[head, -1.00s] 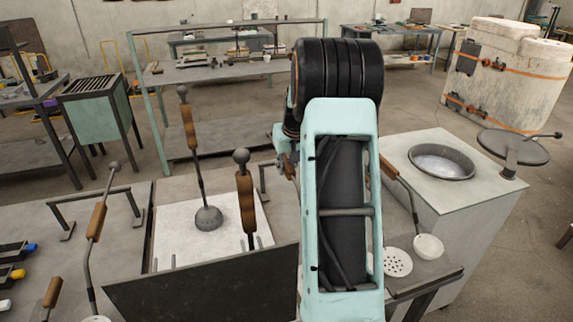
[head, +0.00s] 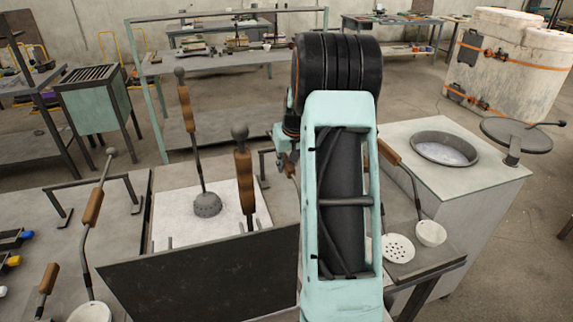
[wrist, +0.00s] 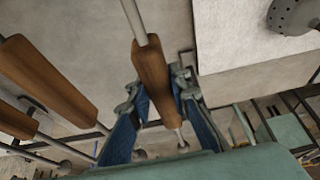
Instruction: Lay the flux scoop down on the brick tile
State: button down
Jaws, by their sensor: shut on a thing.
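My gripper (wrist: 163,122) is shut on the wooden handle (wrist: 152,78) of a long tool, apparently the flux scoop. Its metal rod runs up out of the wrist view; its bowl is out of sight there. In the head view, my arm hides most of the gripper and the held tool. A pale square slab (head: 170,222), apparently the brick tile, lies on the bench left of my arm. A dark, holed ladle bowl (head: 207,205) rests on it, its wooden handle leaning up. The slab (wrist: 250,55) and bowl (wrist: 291,14) also show in the wrist view.
A wooden-handled tool (head: 243,180) stands upright behind a dark panel (head: 200,275) in front of the slab. A white bowl (head: 431,233) and a holed disc (head: 397,249) lie right of my arm. Other handles (wrist: 45,80) show left of the held one.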

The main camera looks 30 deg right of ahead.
jog(key=shift+f, duration=0.2)
jog(key=c, duration=1.7)
grip_release()
jog(key=shift+c, duration=0.2)
jog(key=shift+f, duration=0.1)
jog(key=shift+s, duration=0.1)
jog(key=v, duration=1.2)
notch_tip(320, 180, up, 7)
jog(key=p, duration=0.4)
jog(key=shift+p, duration=0.35)
